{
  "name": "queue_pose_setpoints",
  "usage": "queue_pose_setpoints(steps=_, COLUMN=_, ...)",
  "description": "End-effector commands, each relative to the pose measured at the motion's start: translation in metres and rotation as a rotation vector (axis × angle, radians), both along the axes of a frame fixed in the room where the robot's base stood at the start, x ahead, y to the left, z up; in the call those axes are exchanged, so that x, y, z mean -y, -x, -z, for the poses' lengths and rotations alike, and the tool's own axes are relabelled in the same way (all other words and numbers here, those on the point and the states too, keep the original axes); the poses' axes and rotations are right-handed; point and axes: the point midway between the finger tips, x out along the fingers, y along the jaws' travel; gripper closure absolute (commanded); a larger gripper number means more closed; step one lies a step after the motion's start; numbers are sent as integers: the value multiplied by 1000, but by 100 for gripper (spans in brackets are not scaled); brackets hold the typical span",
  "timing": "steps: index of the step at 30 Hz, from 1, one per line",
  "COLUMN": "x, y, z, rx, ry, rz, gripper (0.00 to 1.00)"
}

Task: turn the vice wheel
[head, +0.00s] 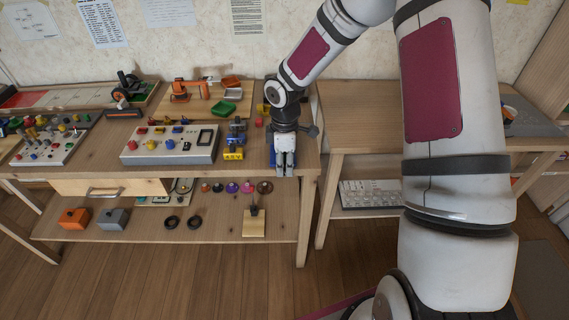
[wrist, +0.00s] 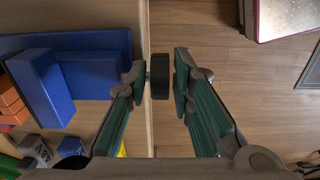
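The blue vice (wrist: 95,75) fills the left part of the wrist view at the bench edge. Its dark round wheel (wrist: 160,77) sticks out past that edge, over the floor. My gripper (wrist: 160,70) has its two green-grey fingers apart, one on each side of the wheel, with a visible gap at the right finger. The left fingertip is very near the wheel or its shaft; I cannot tell whether they touch. In the head view my gripper (head: 285,170) points down at the front right of the bench and hides most of the vice (head: 272,157) and its wheel.
The wooden bench (head: 100,150) holds a grey control box (head: 170,145) and a blue and yellow item (head: 235,140) left of my gripper. A lower shelf (head: 120,220) carries small parts. A second table (head: 365,110) stands to the right, across a narrow gap.

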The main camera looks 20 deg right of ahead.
Motion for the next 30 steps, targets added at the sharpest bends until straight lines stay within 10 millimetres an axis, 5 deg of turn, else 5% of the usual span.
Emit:
queue_pose_setpoints(steps=5, x=0, y=0, z=0, rx=0, ry=0, rz=0, gripper=100)
queue_pose_setpoints(steps=17, x=2, y=2, z=-1, rx=13, ry=-45, rz=2, gripper=100)
queue_pose_setpoints(steps=30, x=7, y=4, z=0, rx=99, ry=-314, rz=8, gripper=100)
